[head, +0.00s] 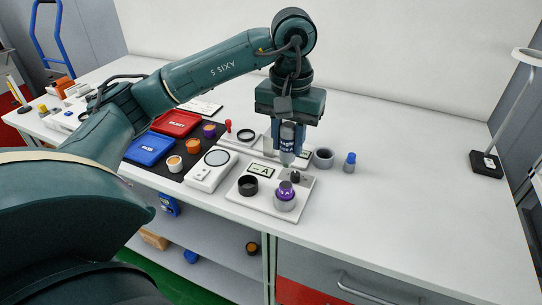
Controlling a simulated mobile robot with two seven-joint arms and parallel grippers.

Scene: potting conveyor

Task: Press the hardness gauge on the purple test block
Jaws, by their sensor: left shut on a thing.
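My left gripper (289,147) points down from the arm and is shut on the hardness gauge (287,157), a pale upright cylinder between the fingers. The purple test block (286,188) sits on a round grey base on a white plate (264,204). The gauge is above and behind the block in the picture, apart from it. Its lower tip is near the plate's back edge; its exact height is hard to tell. My right gripper is not in view.
The plate also bears a black ring (247,185) and a label with an A (262,171). A grey ring (323,158) and a blue-topped cylinder (349,162) stand to the right. Blue (150,148) and red (177,123) trays lie left.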

